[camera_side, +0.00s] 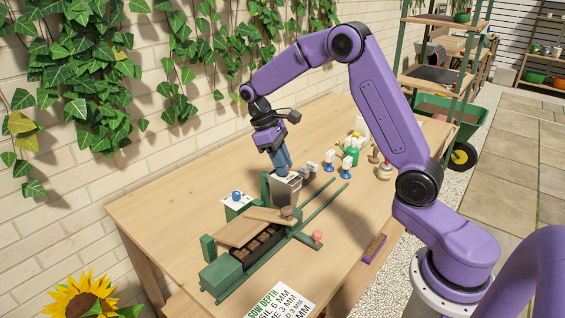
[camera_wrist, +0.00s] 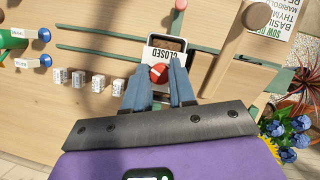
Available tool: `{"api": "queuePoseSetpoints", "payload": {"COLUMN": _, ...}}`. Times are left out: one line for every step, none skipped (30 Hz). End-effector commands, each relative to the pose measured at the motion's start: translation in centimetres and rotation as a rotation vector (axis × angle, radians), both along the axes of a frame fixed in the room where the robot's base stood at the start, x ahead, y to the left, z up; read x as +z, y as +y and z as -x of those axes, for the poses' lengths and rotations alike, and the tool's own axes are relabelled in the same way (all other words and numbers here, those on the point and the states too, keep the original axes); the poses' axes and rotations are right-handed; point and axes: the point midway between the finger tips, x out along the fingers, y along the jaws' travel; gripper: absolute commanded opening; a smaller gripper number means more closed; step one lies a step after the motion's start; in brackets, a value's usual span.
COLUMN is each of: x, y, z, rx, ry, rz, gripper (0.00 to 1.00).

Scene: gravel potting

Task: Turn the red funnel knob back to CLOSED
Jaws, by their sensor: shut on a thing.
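In the side view my gripper (camera_side: 283,166) is pointing down at the funnel and the knob is hidden.
A wooden board (camera_side: 246,227) lies across a tray of dark soil cells (camera_side: 258,244) on the rig. Green rails (camera_side: 318,205) run beside it. Open bench lies to the right of the rails.

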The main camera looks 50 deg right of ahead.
Motion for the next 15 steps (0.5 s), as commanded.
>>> {"api": "queuePoseSetpoints", "payload": {"x": 0.06, "y": 0.0, "z": -0.07, "rx": -0.044, "ry": -0.001, "rz": 0.0, "gripper": 0.0}}
{"api": "queuePoseSetpoints", "payload": {"x": 0.06, "y": -0.01, "z": -0.08, "rx": -0.074, "ry": -0.001, "rz": 0.0, "gripper": 0.0}}
{"api": "queuePoseSetpoints", "payload": {"x": 0.06, "y": -0.04, "z": -0.08, "rx": -0.112, "ry": -0.001, "rz": -0.001, "gripper": 0.0}}
{"api": "queuePoseSetpoints", "payload": {"x": 0.07, "y": -0.06, "z": -0.09, "rx": -0.141, "ry": -0.001, "rz": 0.0, "gripper": 0.0}}
{"api": "queuePoseSetpoints", "payload": {"x": 0.07, "y": -0.07, "z": -0.09, "rx": -0.168, "ry": -0.002, "rz": 0.0, "gripper": 0.0}}
{"api": "queuePoseSetpoints", "payload": {"x": 0.07, "y": -0.08, "z": -0.1, "rx": -0.207, "ry": -0.002, "rz": 0.0, "gripper": 0.0}}
{"api": "queuePoseSetpoints", "payload": {"x": 0.08, "y": -0.12, "z": -0.1, "rx": -0.236, "ry": -0.002, "rz": -0.001, "gripper": 0.0}}
{"api": "queuePoseSetpoints", "payload": {"x": 0.08, "y": -0.15, "z": -0.1, "rx": -0.264, "ry": -0.002, "rz": 0.0, "gripper": 0.0}}
{"api": "queuePoseSetpoints", "payload": {"x": 0.08, "y": -0.16, "z": -0.11, "rx": -0.302, "ry": -0.002, "rz": -0.001, "gripper": 0.0}}
{"api": "queuePoseSetpoints", "payload": {"x": 0.08, "y": -0.16, "z": -0.11, "rx": -0.33, "ry": -0.003, "rz": -0.001, "gripper": 0.0}}
{"api": "queuePoseSetpoints", "payload": {"x": 0.08, "y": -0.18, "z": -0.11, "rx": -0.359, "ry": -0.003, "rz": 0.0, "gripper": 0.0}}
{"api": "queuePoseSetpoints", "payload": {"x": 0.09, "y": -0.25, "z": -0.11, "rx": -0.398, "ry": -0.003, "rz": 0.0, "gripper": 0.0}}
{"api": "queuePoseSetpoints", "payload": {"x": 0.09, "y": -0.25, "z": -0.11, "rx": -0.425, "ry": -0.003, "rz": -0.001, "gripper": 0.0}}
{"api": "queuePoseSetpoints", "payload": {"x": 0.09, "y": -0.27, "z": -0.11, "rx": -0.456, "ry": -0.003, "rz": 0.0, "gripper": 0.0}}
{"api": "queuePoseSetpoints", "payload": {"x": 0.09, "y": -0.27, "z": -0.11, "rx": -0.492, "ry": -0.003, "rz": 0.0, "gripper": 0.0}}
